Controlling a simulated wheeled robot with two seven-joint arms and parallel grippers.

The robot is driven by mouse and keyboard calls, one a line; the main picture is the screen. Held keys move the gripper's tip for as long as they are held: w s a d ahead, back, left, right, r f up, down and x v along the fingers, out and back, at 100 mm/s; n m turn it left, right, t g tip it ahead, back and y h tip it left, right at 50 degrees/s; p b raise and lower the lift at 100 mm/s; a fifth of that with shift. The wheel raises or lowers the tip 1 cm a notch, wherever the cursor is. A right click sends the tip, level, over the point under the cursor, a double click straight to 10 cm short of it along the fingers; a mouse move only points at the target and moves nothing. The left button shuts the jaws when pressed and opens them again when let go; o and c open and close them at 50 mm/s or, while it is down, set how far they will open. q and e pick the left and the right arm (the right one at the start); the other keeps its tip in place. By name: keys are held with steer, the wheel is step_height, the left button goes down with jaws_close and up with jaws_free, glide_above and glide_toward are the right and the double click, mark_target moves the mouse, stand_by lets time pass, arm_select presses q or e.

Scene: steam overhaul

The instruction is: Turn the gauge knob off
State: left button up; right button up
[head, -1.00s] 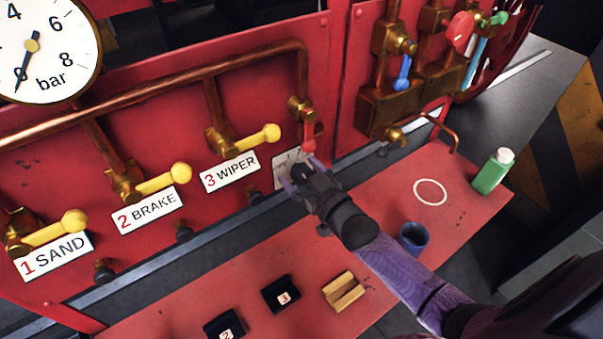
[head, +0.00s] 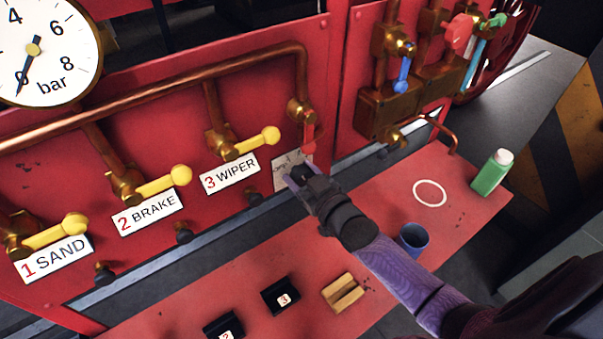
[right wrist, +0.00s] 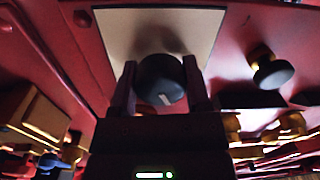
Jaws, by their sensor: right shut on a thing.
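The gauge knob (right wrist: 160,78) is round and black with a short white mark near its lower edge, on a cream plate (right wrist: 110,40) in the right wrist view. My right gripper (right wrist: 160,88) is shut on the knob, one finger on each side. In the head view my right gripper (head: 297,178) is at the cream plate (head: 284,172), below a red lever (head: 309,137), and hides the knob. The pressure gauge (head: 52,50) is at the upper left, its needle pointing to the lower left. My left gripper is not in view.
Yellow levers marked SAND (head: 52,232), BRAKE (head: 160,182) and WIPER (head: 255,140) line the red panel. The red shelf (head: 240,300) below holds black blocks (head: 281,296), a wooden block (head: 343,293), a blue cup (head: 413,238) and a green bottle (head: 492,172).

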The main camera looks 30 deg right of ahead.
steer(key=n+p, duration=0.1)
steer(key=n, duration=0.2)
steer(key=shift+n, duration=2.1)
steer(key=o, duration=1.3)
steer(key=shift+s, duration=0.1)
steer(key=s, duration=0.3)
steer(key=s+d+p, duration=0.1)
steer(key=s, duration=0.5)
steer(key=shift+s+d+r, duration=0.1)
steer(key=shift+s+d, duration=0.2)
steer(key=shift+d, duration=0.05)
